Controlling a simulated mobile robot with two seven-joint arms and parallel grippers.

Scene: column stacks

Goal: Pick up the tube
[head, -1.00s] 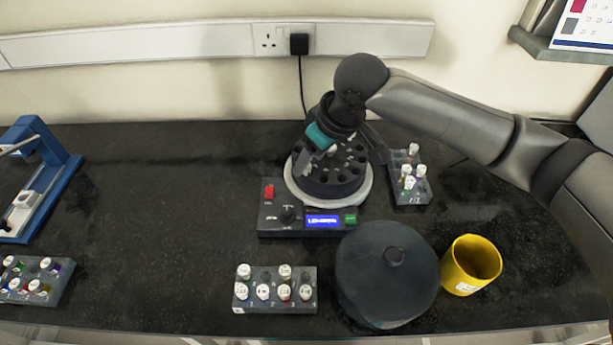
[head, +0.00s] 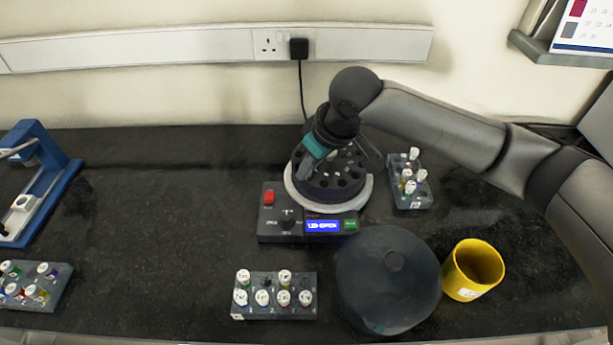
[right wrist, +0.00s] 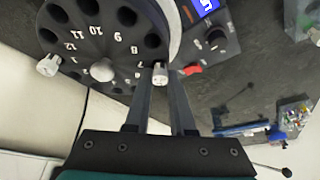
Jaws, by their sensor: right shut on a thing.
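The tube (right wrist: 160,74) shows as a white cap between the fingertips of my right gripper (right wrist: 161,82) in the right wrist view. It is at the numbered dark rotor (right wrist: 100,40) of the centrifuge, near its rim. My right gripper (head: 304,166) is shut on this tube, pointing down over the left side of the rotor in the head view. The tube's lower part is hidden, so I cannot tell how deep it sits in its hole. A second white-capped tube (right wrist: 48,66) stands in the rotor across from it, beyond the central knob (right wrist: 102,70). My left gripper is not in view.
The centrifuge panel (head: 290,228) faces front. Tube racks stand at right (head: 410,200), front (head: 275,312) and far left (head: 30,303). A dark round lid (head: 388,290) and yellow cup (head: 462,285) lie front right. A blue stand (head: 65,178) is left. The left-centre bench is clear.

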